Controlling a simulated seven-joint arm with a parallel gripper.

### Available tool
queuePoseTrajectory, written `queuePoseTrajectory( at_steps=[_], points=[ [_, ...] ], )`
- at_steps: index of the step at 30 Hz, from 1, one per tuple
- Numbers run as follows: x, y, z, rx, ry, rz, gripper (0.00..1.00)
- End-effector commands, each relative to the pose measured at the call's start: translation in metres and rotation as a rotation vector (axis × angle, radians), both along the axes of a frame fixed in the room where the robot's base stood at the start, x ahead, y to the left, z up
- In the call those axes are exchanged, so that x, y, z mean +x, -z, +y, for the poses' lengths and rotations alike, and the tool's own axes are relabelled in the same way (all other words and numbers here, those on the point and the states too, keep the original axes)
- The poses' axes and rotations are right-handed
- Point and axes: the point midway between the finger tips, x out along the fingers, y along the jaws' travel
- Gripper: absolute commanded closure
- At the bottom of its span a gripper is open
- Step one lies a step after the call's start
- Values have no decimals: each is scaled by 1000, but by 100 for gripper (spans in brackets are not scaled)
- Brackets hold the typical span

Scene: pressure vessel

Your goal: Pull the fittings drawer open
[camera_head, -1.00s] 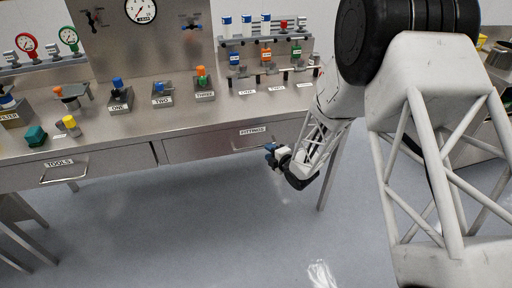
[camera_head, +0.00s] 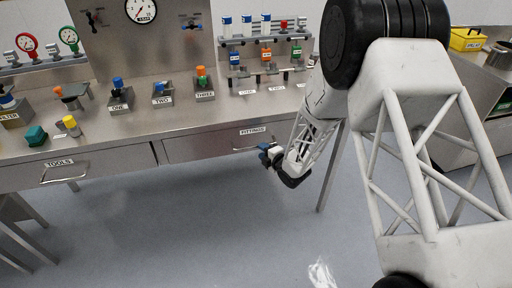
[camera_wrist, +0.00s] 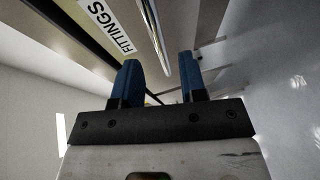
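The fittings drawer (camera_head: 205,146) is a grey metal front under the bench, right of the tools drawer. It looks shut, flush with the bench front. Its label reads FITTINGS, and its bar handle (camera_head: 243,151) is partly hidden by my gripper (camera_head: 264,152) at the right end. In the wrist view, my gripper (camera_wrist: 160,60) has its two blue fingers apart with nothing held. The handle (camera_wrist: 154,32) shows as a bright bar running down into the gap between the fingers. I cannot tell whether a finger touches it. The label (camera_wrist: 112,25) is to its left.
The tools drawer (camera_head: 75,170) is at the left, shut, with its own handle. Valves and labelled blocks stand on the bench top (camera_head: 160,118). A bench leg (camera_head: 332,165) is close right of my gripper. The floor (camera_head: 200,235) in front is clear.

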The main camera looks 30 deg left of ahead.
Motion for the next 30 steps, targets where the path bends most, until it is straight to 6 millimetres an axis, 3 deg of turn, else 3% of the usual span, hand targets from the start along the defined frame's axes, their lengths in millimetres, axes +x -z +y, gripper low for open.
queuePoseTrajectory(
  at_steps=[15,28,30],
  points=[
    [17,9,43,0,0,0,61],
    [19,10,47,0,0,0,61],
    [19,10,47,-1,0,0,71]
  ],
)
